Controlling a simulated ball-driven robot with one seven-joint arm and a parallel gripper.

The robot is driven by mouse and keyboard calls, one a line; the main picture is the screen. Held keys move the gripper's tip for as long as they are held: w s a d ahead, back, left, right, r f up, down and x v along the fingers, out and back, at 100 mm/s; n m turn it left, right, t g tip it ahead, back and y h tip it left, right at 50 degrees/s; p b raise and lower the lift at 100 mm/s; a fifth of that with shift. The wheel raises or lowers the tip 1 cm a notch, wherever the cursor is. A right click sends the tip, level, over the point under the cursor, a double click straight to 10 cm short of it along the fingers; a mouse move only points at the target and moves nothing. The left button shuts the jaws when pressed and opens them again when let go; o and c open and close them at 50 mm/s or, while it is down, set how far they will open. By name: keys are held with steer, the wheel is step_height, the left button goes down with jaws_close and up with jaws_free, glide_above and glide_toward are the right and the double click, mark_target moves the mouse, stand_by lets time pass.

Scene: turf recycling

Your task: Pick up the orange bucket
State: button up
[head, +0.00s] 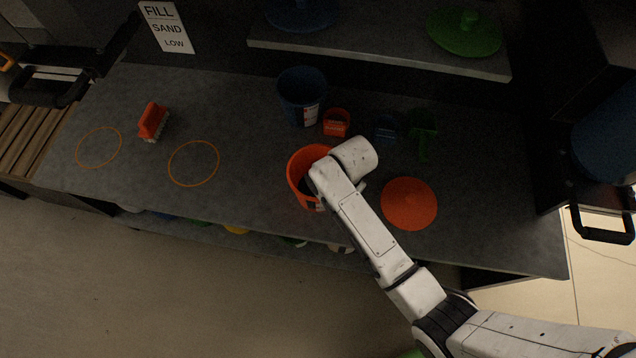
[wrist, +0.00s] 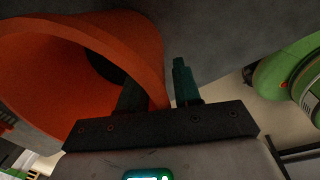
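The orange bucket (head: 297,172) stands on the grey worktop near its front middle, partly covered by my arm in the head view. In the wrist view the bucket (wrist: 110,42) fills the upper left, with its opening facing left. My gripper (wrist: 157,82) is at the bucket's wall. One dark finger is on the inner side, partly hidden, and the other is outside. A narrow gap shows between the wall and the outer finger, so the fingers look open around the wall. The head view hides the fingers behind my arm.
An orange lid (head: 409,203) lies right of the bucket. A red brush (head: 153,121) and two orange rings (head: 194,183) lie left. A shelf (head: 380,53) overhangs the back.

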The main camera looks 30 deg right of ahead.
jaws_close()
steer(key=shift+r, duration=0.2)
stand_by(0.5)
steer(key=shift+w+r, duration=0.1)
steer(key=shift+r, duration=0.1)
step_height(320, 180, up, 2)
steer(key=shift+r, duration=0.2)
steer(key=s+a+r, duration=0.2)
steer(key=s+r, duration=0.8)
steer(key=s, duration=0.4)
steer(key=c, duration=0.5)
jaws_free()
steer(key=shift+a, duration=0.1)
steer(key=shift+c, duration=0.2)
jaws_close()
